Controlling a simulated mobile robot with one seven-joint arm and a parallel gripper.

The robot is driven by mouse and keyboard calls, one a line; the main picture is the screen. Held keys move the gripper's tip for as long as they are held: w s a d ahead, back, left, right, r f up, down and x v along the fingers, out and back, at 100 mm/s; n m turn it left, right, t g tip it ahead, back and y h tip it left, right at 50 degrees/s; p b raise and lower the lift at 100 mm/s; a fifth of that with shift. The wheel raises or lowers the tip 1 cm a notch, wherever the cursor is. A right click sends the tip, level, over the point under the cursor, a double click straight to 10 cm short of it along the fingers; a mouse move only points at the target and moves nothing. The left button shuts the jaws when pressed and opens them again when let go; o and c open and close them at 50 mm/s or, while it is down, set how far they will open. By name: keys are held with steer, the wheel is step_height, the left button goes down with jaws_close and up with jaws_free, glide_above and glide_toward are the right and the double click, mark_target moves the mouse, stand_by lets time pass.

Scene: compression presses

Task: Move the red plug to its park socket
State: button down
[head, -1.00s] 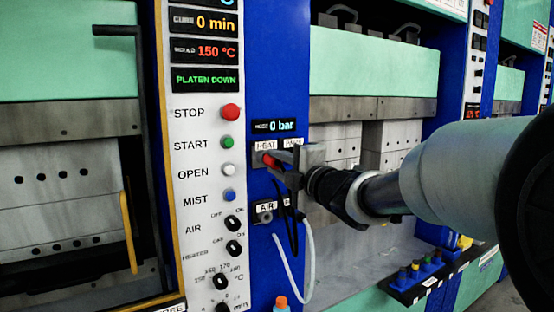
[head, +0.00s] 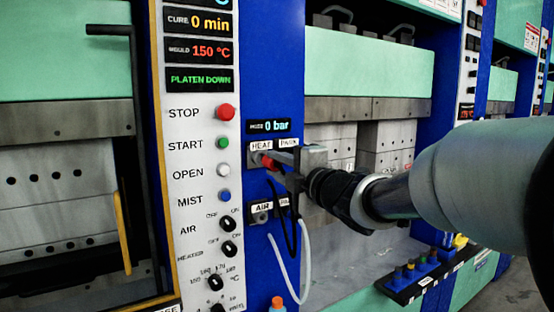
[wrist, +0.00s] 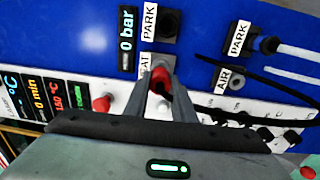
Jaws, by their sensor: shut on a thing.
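The red plug (head: 270,162) is between the fingers of my gripper (head: 286,160), just in front of the HEAT socket (head: 256,158) on the blue panel. A pale ring of that socket shows left of the plug; whether the tip is fully clear of it I cannot tell. In the wrist view the red plug (wrist: 160,77) sits between the two fingertips (wrist: 161,72), partly covering the HEAT label. The upper PARK socket (wrist: 168,23) is dark and looks empty there; in the head view my gripper hides it, below its PARK label (head: 289,143).
The AIR socket (head: 262,214) is below, with a second PARK label beside it. A black cable and a white hose (head: 304,255) hang below my gripper. Control knobs and buttons (head: 225,112) line the white panel at left. A small black tray (head: 410,283) stands lower right.

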mark_target(281, 166)
stand_by(0.3)
steer(key=shift+v, duration=2.05)
steer(key=shift+r, duration=0.1)
steer(key=shift+d+b, duration=0.1)
steer(key=shift+b, duration=0.2)
